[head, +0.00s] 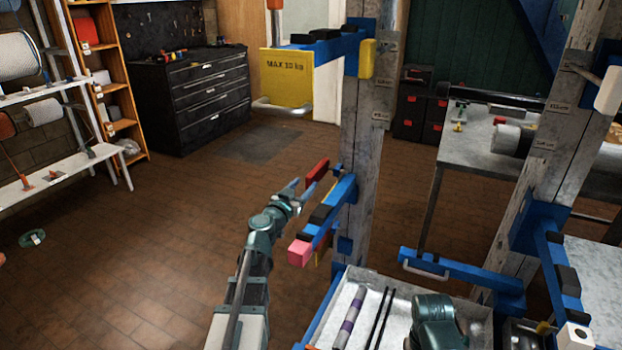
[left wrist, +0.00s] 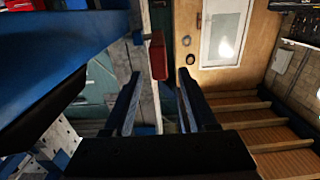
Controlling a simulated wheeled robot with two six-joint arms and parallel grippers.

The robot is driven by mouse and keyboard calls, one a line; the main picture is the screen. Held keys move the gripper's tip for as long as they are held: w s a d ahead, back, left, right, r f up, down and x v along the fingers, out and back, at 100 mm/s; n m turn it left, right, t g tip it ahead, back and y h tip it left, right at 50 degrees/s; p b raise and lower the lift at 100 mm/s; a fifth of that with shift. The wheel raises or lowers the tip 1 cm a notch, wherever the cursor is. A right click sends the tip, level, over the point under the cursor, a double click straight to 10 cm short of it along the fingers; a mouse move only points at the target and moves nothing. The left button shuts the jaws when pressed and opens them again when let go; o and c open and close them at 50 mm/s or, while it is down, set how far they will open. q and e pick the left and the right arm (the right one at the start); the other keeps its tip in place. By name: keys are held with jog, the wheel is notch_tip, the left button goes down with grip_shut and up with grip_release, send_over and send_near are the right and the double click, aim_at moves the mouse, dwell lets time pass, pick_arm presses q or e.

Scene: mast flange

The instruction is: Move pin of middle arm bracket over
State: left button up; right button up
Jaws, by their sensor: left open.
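The blue middle arm bracket (head: 333,207) sticks out from the left wooden mast post, with a pink block (head: 300,252) at its near end. A red block (head: 317,170), which may be the pin's grip, stands beside the bracket. My left gripper (head: 303,187) is open and empty, close to the bracket's left side near the red block. In the left wrist view the red block (left wrist: 157,55) shows between and beyond the open fingers (left wrist: 159,76), apart from them. The pin's shaft cannot be made out.
An upper blue bracket (head: 325,47) bears a yellow MAX 10 kg plate (head: 286,77). A lower blue bracket (head: 465,270) and a second post (head: 555,150) stand to the right. A tray (head: 335,300) holding rods lies below.

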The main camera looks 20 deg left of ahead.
aim_at(308, 179)
pick_arm(q)
jog(key=s, duration=0.5)
jog(key=shift+s+a, duration=0.1)
jog(key=shift+s, duration=0.3)
jog(key=w, duration=1.1)
jog(key=shift+d+r+p, duration=0.2)
jog(key=shift+r+p, duration=0.1)
jog(key=shift+s, duration=0.1)
grip_shut()
dwell(1.3)
